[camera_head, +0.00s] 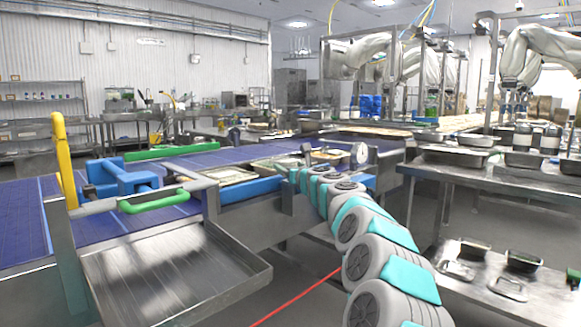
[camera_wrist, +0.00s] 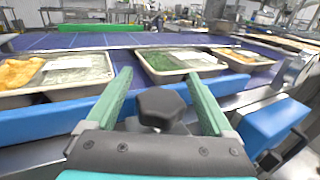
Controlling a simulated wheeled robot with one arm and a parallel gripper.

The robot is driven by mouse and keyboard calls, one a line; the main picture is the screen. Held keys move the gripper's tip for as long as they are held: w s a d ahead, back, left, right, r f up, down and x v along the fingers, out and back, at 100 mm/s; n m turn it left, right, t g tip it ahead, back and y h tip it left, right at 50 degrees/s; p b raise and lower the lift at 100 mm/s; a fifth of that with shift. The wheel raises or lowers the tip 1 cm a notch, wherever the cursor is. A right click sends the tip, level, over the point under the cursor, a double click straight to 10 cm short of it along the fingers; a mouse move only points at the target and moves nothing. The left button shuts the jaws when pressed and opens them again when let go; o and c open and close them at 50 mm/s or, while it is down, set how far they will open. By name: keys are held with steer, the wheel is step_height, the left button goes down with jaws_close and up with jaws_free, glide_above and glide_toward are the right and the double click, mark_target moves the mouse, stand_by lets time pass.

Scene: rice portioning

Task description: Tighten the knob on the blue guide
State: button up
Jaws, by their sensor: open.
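A black faceted knob (camera_wrist: 160,107) sits between the two green fingers of my gripper (camera_wrist: 158,76) in the wrist view. The fingers are open, with a visible gap on each side of the knob. The blue guide (camera_wrist: 42,121) runs along the near side of the conveyor, left of the fingers; another blue part (camera_wrist: 268,124) shows at right. In the head view the blue guide (camera_head: 250,189) lies along the belt edge, with the end of my arm by it. The knob cannot be made out there.
Food trays (camera_wrist: 178,64) lie on the blue conveyor belt (camera_head: 25,215) beyond the guide. A metal tray (camera_head: 175,270) hangs at the near side. A yellow post (camera_head: 64,160) and green handle (camera_head: 153,202) stand left. A steel table (camera_head: 500,185) is at right.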

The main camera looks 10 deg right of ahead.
steer(key=c, duration=1.4)
steer(key=shift+o, duration=0.2)
steer(key=shift+m+h, duration=0.4)
steer(key=shift+h, duration=0.2)
steer(key=m+h, duration=0.1)
steer(key=h, duration=0.2)
steer(key=shift+d+m, duration=0.15)
steer(key=shift+m, duration=0.25)
steer(key=m+h, duration=0.1)
steer(key=h, duration=0.1)
steer(key=m+h, duration=0.1)
steer(key=h, duration=0.1)
steer(key=shift+d+m+p, duration=0.3)
steer(key=shift+d+m, duration=0.1)
steer(key=shift+s+d+m+g+h+p, duration=0.1)
steer(key=shift+d+m+g+h, duration=0.1)
steer(key=shift+m+g+h, duration=0.6)
steer(key=shift+s+d+m+g+h+p, duration=0.15)
steer(key=shift+m+h, duration=0.4)
steer(key=shift+h, duration=0.65)
steer(key=shift+d+m+g+h+p, duration=0.1)
steer(key=shift+d+m+g+h, duration=0.15)
steer(key=shift+m+g+h, duration=0.55)
steer(key=shift+t+h, duration=0.25)
steer(key=shift+h, duration=0.05)
steer(key=shift+r, duration=0.1)
